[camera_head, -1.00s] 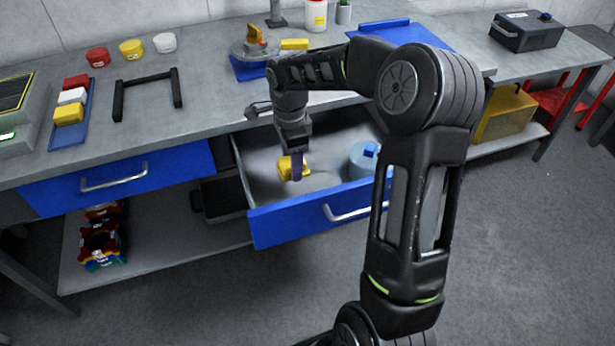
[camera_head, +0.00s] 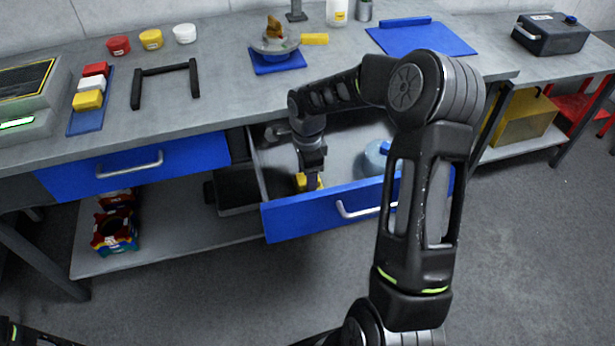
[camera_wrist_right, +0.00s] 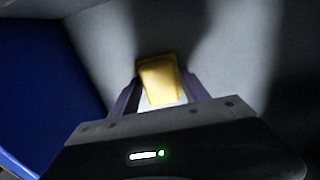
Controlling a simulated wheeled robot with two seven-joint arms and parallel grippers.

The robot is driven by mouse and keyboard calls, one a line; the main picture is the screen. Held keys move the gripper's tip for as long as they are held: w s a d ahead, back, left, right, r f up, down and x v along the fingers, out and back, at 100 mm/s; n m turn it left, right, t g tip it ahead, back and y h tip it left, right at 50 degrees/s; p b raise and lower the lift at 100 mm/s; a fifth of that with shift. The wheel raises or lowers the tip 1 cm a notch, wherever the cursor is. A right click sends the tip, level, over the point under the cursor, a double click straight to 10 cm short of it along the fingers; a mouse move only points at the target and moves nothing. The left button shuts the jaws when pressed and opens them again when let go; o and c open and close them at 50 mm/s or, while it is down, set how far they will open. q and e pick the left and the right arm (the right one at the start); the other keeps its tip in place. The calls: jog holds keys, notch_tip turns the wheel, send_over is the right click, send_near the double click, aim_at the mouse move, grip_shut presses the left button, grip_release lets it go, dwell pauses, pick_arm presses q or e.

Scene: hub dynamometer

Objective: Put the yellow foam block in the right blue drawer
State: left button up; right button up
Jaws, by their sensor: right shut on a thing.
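The right blue drawer (camera_head: 330,214) is pulled open below the worktop. My right gripper (camera_head: 312,184) reaches down into it, just behind the drawer front. It is shut on the yellow foam block (camera_head: 301,181), which is partly hidden by the fingers and the drawer front. In the right wrist view the yellow block (camera_wrist_right: 160,80) sits between the two fingers (camera_wrist_right: 158,95), above the grey drawer floor. I cannot tell whether the block touches the floor. My left gripper is not in view.
A round blue-grey object (camera_head: 376,158) stands in the drawer, right of the gripper. Another yellow block (camera_head: 88,100) lies on a blue tray (camera_head: 86,123). A small yellow piece (camera_head: 314,39) lies on the worktop (camera_head: 225,75).

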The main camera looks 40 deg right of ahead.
jog(key=shift+f, duration=0.15)
jog(key=o, duration=1.3)
notch_tip(320, 180, up, 12)
jog(key=shift+r+p, duration=0.25)
jog(key=shift+p, duration=0.1)
